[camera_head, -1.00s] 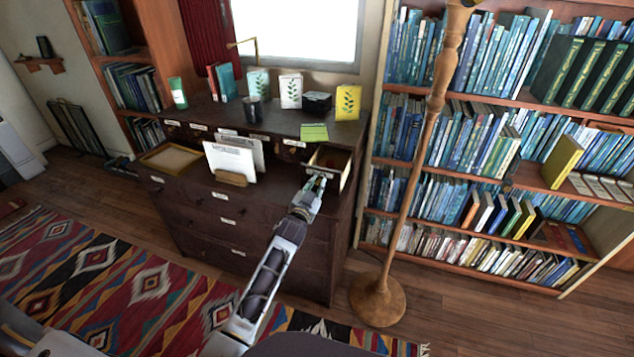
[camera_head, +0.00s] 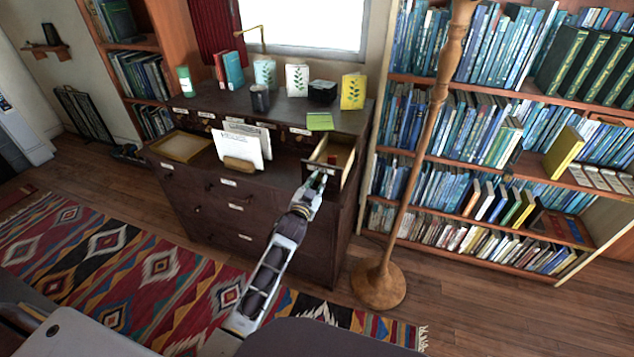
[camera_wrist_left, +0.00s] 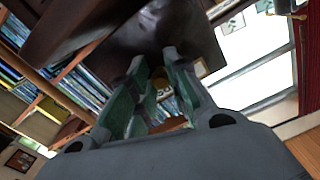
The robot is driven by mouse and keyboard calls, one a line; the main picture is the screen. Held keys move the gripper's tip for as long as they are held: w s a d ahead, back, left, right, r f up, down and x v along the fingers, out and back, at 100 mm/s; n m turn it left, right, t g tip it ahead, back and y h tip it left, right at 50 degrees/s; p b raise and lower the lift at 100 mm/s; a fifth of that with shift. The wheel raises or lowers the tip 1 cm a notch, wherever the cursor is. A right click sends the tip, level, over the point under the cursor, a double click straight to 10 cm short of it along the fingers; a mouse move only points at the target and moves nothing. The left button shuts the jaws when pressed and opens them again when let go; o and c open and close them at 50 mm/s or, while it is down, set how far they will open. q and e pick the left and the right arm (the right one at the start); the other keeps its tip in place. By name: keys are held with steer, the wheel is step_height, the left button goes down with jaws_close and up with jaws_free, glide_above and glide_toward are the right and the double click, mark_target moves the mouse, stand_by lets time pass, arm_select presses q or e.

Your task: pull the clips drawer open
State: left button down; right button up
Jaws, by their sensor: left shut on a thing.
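A small drawer (camera_head: 348,170) at the right end of the dark wooden desk's upper row stands pulled out, with its pale inside showing. I take it for the clips drawer, but no label on it is readable. Something small and red (camera_head: 333,159) lies inside. My left gripper (camera_head: 317,179) is at the drawer's front and shut on its handle, which the fingers mostly hide. In the left wrist view my gripper (camera_wrist_left: 158,85) has its fingers close to the dark drawer front (camera_wrist_left: 145,30). My right gripper is not in view.
The desk (camera_head: 270,215) carries a letter holder (camera_head: 240,164), a green notepad (camera_head: 320,121), a mug (camera_head: 260,98) and cards. A wooden floor lamp (camera_head: 379,283) stands close to the right of the desk. Bookshelves (camera_head: 480,180) fill the right. A patterned rug (camera_head: 130,265) lies in front.

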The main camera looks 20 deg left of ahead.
arm_select(q)
steer(key=c, duration=1.3)
jaws_free()
steer(key=shift+c, duration=0.2)
steer(key=shift+s, duration=0.1)
steer(key=s, duration=1.1)
steer(key=shift+s+a, duration=0.15)
steer(key=shift+s, duration=0.2)
